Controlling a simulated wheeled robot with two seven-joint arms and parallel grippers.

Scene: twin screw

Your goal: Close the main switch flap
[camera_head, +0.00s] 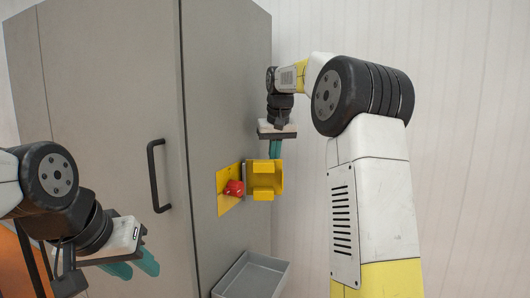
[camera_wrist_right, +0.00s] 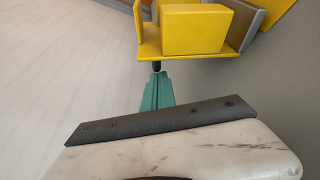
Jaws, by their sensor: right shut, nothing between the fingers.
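The main switch has a yellow back plate (camera_head: 228,203) with a red knob (camera_head: 234,188), on the side of the grey cabinet. Its yellow flap (camera_head: 265,180) stands open, swung out to the right of the plate. The flap also shows at the top of the right wrist view (camera_wrist_right: 192,30). My right gripper (camera_head: 275,150) is shut and empty, just above the flap in the head view. In the right wrist view its teal fingertips (camera_wrist_right: 158,80) point at the flap's edge, very close; contact is unclear. My left gripper (camera_head: 136,268) is at lower left, its teal fingers apart and empty.
The tall grey cabinet (camera_head: 110,110) has a black door handle (camera_head: 156,175) on its front. A grey open tray (camera_head: 250,277) sits low beside the cabinet's side, under the switch. The space right of the flap is open to the pale wall.

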